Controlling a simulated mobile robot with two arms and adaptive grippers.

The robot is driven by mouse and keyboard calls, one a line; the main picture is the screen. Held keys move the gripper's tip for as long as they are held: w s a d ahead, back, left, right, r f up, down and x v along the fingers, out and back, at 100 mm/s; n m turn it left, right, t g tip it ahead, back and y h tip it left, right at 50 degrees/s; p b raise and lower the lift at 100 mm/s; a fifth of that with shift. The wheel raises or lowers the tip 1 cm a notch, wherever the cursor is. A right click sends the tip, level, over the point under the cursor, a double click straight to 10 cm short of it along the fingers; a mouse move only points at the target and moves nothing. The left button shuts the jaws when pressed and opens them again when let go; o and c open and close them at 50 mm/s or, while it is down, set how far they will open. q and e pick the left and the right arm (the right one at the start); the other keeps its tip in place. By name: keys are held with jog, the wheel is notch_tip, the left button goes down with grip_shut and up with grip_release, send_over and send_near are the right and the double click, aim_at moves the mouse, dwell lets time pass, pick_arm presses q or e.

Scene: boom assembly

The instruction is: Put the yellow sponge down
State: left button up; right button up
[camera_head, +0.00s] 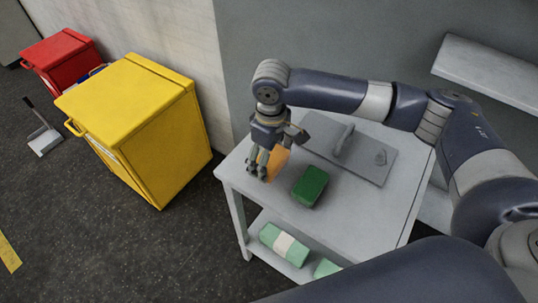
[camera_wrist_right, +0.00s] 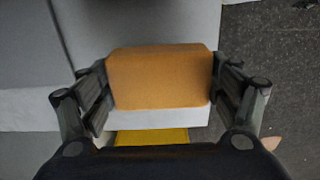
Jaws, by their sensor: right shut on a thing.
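In the head view the sponge (camera_head: 276,160) shows partly behind my right gripper (camera_head: 265,168), at the left part of the grey table (camera_head: 350,215). I cannot tell whether the sponge touches the tabletop. My left gripper is not in view.
A green sponge (camera_head: 310,186) lies just right of the gripper. A grey plate with a handle (camera_head: 352,150) lies behind it. Wrapped green packs (camera_head: 284,244) sit on the lower shelf. A yellow bin (camera_head: 140,125) and a red bin (camera_head: 58,60) stand left.

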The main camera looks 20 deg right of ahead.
jog(key=w, duration=0.2)
jog(key=shift+w+d+f, duration=0.15)
jog(key=shift+w, duration=0.25)
notch_tip(320, 180, down, 3)
jog(key=shift+r+p, duration=0.15)
jog(key=shift+p, duration=0.55)
jog(key=shift+f, duration=0.3)
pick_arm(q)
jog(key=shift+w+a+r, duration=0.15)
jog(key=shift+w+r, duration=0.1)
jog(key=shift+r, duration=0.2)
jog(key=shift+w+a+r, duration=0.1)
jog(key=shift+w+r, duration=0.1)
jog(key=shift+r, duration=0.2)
pick_arm(e)
jog(key=shift+f, duration=0.15)
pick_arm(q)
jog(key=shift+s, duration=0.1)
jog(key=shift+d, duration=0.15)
pick_arm(e)
jog(key=o, duration=0.9)
jog(key=shift+f, duration=0.1)
jog(key=shift+c, duration=0.2)
notch_tip(320, 180, up, 12)
jog(key=shift+r+b, duration=0.2)
jog(key=shift+b, duration=0.95)
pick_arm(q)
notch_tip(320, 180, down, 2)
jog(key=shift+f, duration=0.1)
